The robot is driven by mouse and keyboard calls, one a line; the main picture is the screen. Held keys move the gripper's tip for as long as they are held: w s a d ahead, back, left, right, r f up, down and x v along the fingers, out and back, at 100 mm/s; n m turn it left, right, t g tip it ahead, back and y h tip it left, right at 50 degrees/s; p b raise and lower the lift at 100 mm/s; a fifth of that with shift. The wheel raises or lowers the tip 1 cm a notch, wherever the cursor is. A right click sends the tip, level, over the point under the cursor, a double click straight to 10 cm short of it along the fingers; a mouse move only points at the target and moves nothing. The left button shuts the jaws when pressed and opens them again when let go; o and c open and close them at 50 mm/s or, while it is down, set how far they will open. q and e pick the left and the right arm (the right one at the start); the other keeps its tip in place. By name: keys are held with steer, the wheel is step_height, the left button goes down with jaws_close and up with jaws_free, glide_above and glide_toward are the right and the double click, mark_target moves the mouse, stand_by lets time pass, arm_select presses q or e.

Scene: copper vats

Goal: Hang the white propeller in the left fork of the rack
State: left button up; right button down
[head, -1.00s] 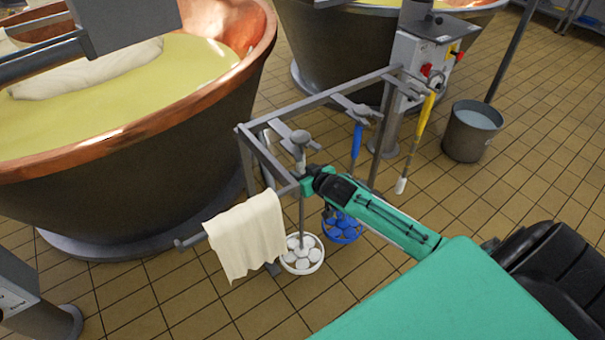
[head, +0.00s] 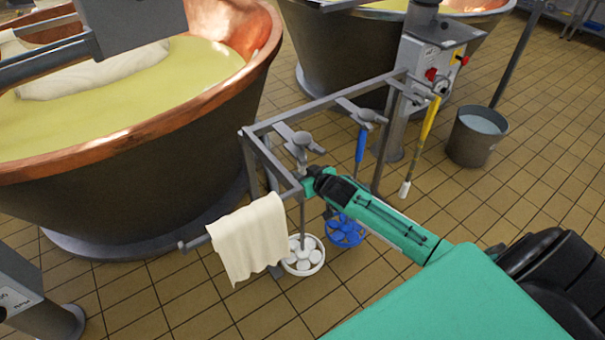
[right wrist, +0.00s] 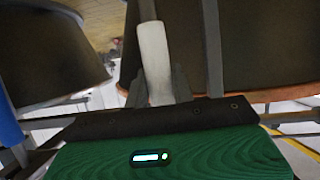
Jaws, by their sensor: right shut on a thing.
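The white propeller (head: 304,262) hangs upright at the left front of the grey rack in the head view, its round white head low near the floor. Its shaft runs up to the left fork (head: 283,131), with the top end (head: 302,138) at the fork's prongs. I cannot tell whether the fork bears it. My right gripper (head: 309,183) is shut on the white shaft below the fork. In the right wrist view the white handle (right wrist: 154,60) stands between the fingers. My left gripper is not in view.
A blue propeller (head: 345,232) hangs in the other fork (head: 360,116). A cream cloth (head: 248,238) drapes over the rack's front bar. A copper vat (head: 150,180) stands close behind on the left. A yellow-handled tool (head: 428,125) and a bucket (head: 476,135) are to the right.

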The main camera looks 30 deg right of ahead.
steer(key=shift+f, duration=0.65)
steer(key=shift+w+f+b, duration=0.1)
steer(key=shift+b, duration=0.2)
steer(key=shift+f, duration=0.15)
stand_by(0.9)
steer(key=c, duration=1.1)
jaws_free()
steer(key=shift+w+f, duration=0.1)
steer(key=shift+f, duration=0.1)
steer(key=a+p+v, duration=0.1)
steer(key=v, duration=1.2)
steer(key=shift+s+d+r+p, duration=0.3)
steer(key=shift+s+d+p, duration=0.1)
